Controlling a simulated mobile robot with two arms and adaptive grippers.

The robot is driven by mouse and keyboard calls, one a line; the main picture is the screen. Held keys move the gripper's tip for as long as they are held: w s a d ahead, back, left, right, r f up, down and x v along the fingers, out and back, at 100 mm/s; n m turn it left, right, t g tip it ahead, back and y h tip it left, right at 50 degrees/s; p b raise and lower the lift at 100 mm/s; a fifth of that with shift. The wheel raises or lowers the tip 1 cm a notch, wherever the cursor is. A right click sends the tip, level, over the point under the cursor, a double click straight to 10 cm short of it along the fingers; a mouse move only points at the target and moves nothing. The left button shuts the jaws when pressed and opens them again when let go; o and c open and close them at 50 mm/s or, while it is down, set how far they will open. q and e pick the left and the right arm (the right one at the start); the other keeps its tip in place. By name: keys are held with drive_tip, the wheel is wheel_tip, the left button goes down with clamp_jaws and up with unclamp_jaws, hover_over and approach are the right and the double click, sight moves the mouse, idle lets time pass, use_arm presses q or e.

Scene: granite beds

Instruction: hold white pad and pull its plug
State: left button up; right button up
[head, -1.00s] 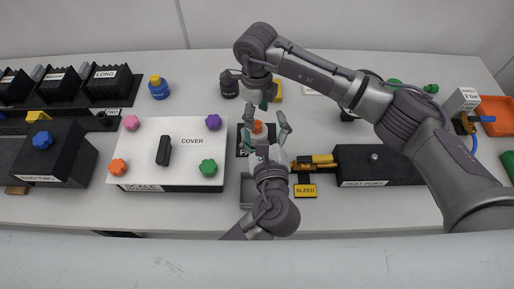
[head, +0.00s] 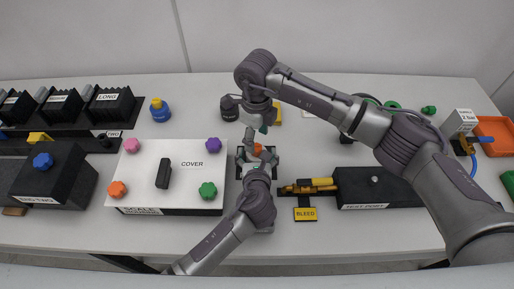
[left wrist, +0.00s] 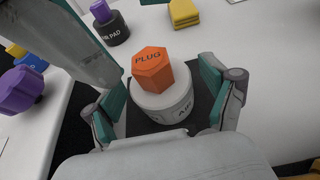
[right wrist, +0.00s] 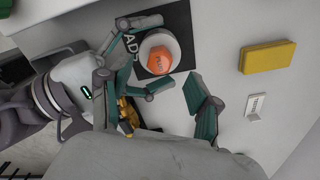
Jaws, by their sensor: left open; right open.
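The white pad (left wrist: 160,107) is a short cylinder on a dark square base, with an orange hexagonal plug (left wrist: 152,68) marked PLUG in its top. The plug also shows in the head view (head: 257,149) and the right wrist view (right wrist: 159,62), where the white pad (right wrist: 150,44) rings it. My left gripper (left wrist: 167,108) is open, low at the pad, with one finger on each side; I cannot tell whether they touch it. My right gripper (right wrist: 152,106) is open and empty above the bench, a little behind the plug in the head view.
A white COVER box (head: 190,177) with coloured knobs stands left of the pad. The yellow BLEED tag (head: 305,214) and black TEST PORT block (head: 375,190) are to the right. A black cylinder (head: 230,108) and a yellow block (right wrist: 267,57) sit behind.

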use_arm(q)
drive_tip(key=shift+x, duration=1.55)
drive_tip(key=c, duration=1.5)
drive_tip(key=shift+s+f, duration=0.1)
drive_tip(key=shift+f, duration=0.05)
use_arm(e)
drive_tip(key=shift+s, duration=0.1)
use_arm(q)
drive_tip(key=o, duration=0.9)
drive_tip(key=c, duration=0.7)
